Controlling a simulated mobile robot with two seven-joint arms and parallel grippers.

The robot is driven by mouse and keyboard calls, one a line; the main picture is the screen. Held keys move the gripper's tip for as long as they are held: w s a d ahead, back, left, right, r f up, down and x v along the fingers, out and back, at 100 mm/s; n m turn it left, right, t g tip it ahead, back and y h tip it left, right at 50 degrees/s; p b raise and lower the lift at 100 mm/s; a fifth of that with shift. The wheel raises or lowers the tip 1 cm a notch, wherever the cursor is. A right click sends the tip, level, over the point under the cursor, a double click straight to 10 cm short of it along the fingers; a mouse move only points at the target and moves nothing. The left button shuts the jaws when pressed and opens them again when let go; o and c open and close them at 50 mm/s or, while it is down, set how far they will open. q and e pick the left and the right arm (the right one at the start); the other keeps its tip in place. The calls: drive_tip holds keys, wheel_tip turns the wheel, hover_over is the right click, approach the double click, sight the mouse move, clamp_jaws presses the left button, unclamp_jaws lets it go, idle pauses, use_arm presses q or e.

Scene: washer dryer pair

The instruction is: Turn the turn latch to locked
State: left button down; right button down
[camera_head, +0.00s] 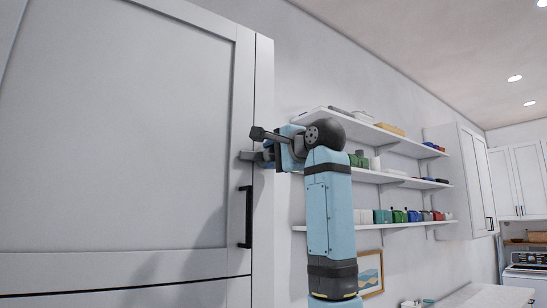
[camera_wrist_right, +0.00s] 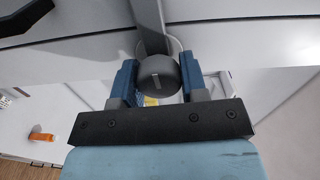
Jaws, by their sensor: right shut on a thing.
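The turn latch (camera_wrist_right: 158,78) is a dark round knob with a short light line on its face, running nearly up and down in the right wrist view. A grey bar (camera_wrist_right: 149,25) runs up from behind it. My right gripper (camera_wrist_right: 157,84) is shut on the knob, with one blue finger on either side. In the head view my right gripper (camera_head: 264,157) is at the right edge of the tall grey cabinet door (camera_head: 130,130), above the black handle (camera_head: 246,215). There the knob is mostly hidden by the gripper. My left gripper is not in view.
Wall shelves (camera_head: 400,181) with boxes and bottles are right of my right arm. An orange object (camera_wrist_right: 42,136) shows low in the wrist view.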

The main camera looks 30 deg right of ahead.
drive_tip(key=shift+m, duration=0.6)
drive_tip(key=c, duration=0.7)
unclamp_jaws()
drive_tip(key=shift+w, duration=0.1)
drive_tip(key=s+b, duration=0.1)
drive_tip(key=s, duration=0.3)
drive_tip(key=s+b, duration=0.1)
drive_tip(key=s, duration=0.4)
drive_tip(key=s+d+b, duration=0.1)
drive_tip(key=s+b, duration=0.1)
drive_tip(key=s, duration=0.2)
drive_tip(key=shift+s, duration=0.4)
